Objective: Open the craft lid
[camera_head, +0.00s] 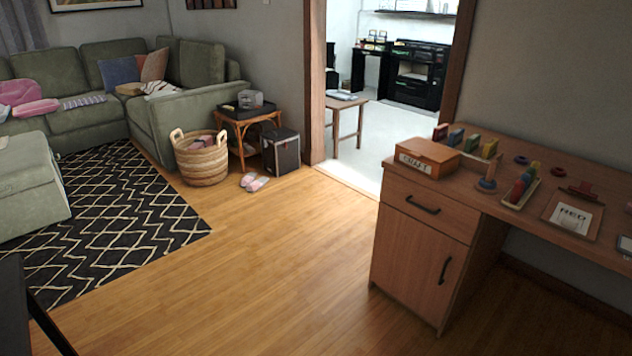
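An orange box with a white label reading CRAFT (425,158) sits on the left end of the wooden desk (395,178). Its top is covered by a flat orange lid (430,151), which looks closed. The box is well ahead of me and to the right. Neither of my grippers shows in the head view.
The wooden floor (250,265) before the desk is clear. A doorway (350,140) opens behind; a wicker basket (203,163) stands left.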

